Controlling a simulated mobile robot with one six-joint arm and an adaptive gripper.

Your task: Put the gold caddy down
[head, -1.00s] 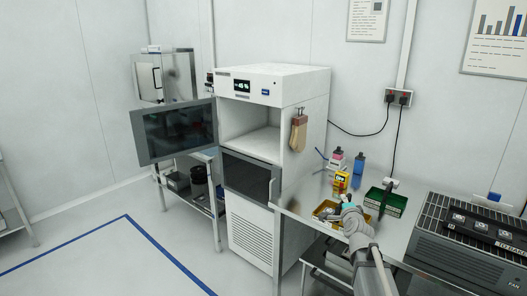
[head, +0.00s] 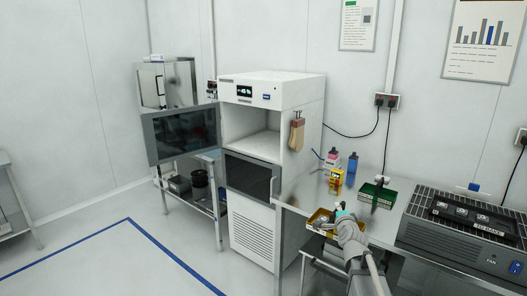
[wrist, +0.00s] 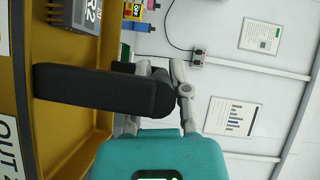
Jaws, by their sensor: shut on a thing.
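The gold caddy (head: 313,226) is at the front edge of the steel bench in the head view, partly hidden by my arm. I cannot tell whether its underside touches the bench. In the wrist view the caddy's gold inside (wrist: 60,135) fills the left part, with a grey block (wrist: 75,22) marked R2 in it. Its thick black handle (wrist: 95,88) runs across the picture. My gripper (wrist: 155,92) is shut on the handle; it also shows in the head view (head: 342,212).
On the bench (head: 296,192) stand a green tray (head: 386,201), a yellow device (head: 336,180), a pink-capped bottle (head: 332,158) and a blue bottle (head: 353,163). A fan unit (head: 455,252) fills the right end. The white chamber's (head: 310,125) upper door (head: 180,133) stands open.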

